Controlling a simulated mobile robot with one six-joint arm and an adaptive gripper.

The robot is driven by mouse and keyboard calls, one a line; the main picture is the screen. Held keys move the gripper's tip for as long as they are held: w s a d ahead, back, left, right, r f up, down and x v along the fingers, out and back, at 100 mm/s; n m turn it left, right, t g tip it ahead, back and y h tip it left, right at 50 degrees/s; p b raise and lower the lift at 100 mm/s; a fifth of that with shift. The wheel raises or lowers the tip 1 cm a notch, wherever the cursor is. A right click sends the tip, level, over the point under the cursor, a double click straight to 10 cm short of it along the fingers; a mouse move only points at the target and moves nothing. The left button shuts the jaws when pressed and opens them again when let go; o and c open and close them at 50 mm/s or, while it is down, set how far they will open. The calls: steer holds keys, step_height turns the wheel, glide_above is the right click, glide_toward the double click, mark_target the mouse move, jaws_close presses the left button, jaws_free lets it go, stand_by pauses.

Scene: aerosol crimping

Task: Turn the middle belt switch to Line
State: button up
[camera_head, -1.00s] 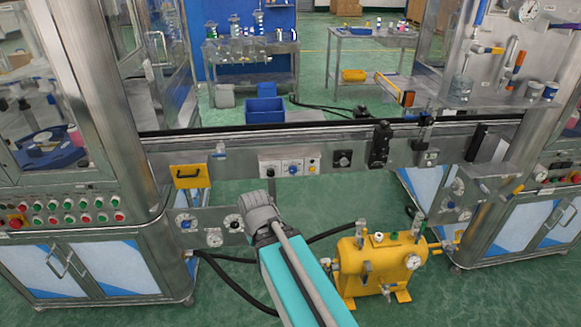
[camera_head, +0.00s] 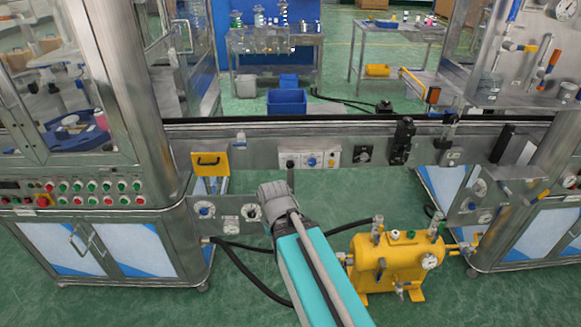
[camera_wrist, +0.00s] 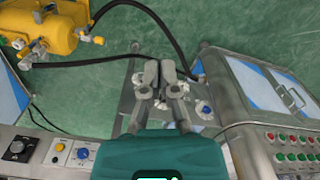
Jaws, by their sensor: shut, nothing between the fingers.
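A white switch panel (camera_head: 330,150) sits on the front of the belt rail. Its middle switch has a blue knob (camera_head: 311,161), which also shows at the lower left in the wrist view (camera_wrist: 83,153). The knob's pointer and lettering are too small to read. My gripper (camera_head: 291,173) points up toward the rail, just below and left of the blue knob in the head view. Its fingers are together and empty in the wrist view (camera_wrist: 159,68), apart from the panel. Part of the gripper is hidden behind my wrist in the head view.
A black knob (camera_head: 363,154) and a black bracket (camera_head: 402,141) are on the rail to the right. A yellow handle plate (camera_head: 210,163) is to the left. A lower metal plate with dials (camera_head: 229,212) and a yellow tank (camera_head: 390,268) flank my arm. Green floor is open below the rail.

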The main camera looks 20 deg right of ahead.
steer(key=o, duration=0.4)
steer(key=shift+w+d+f, duration=0.15)
steer(key=o, duration=0.8)
steer(key=w+d+f+n+h+b, duration=0.1)
steer(key=w+d+f+t+b, duration=0.1)
steer(key=w+d+b, duration=0.1)
steer(key=w+d+f+n+t+h+b, duration=0.1)
steer(key=w+d, duration=0.1)
steer(key=shift+f+n+h, duration=0.15)
steer(key=shift+n+h, duration=0.15)
steer(key=shift+c, duration=0.2)
steer(key=n+t+h+b, duration=0.3)
steer(key=n+t+b, duration=1.5)
steer(key=n, duration=1.2)
glide_toward(290, 165)
steer(key=s+a+r+g+b, duration=0.2)
steer(key=s+g+b, duration=0.1)
steer(key=s, duration=0.1)
steer(key=shift+w+d+r+p, duration=0.1)
steer(key=shift+d+p, duration=0.05)
steer(key=shift+p, duration=0.15)
steer(key=shift+w, duration=0.15)
steer(key=x, duration=1.3)
steer(key=shift+w+d, duration=0.15)
steer(key=shift+w, duration=0.1)
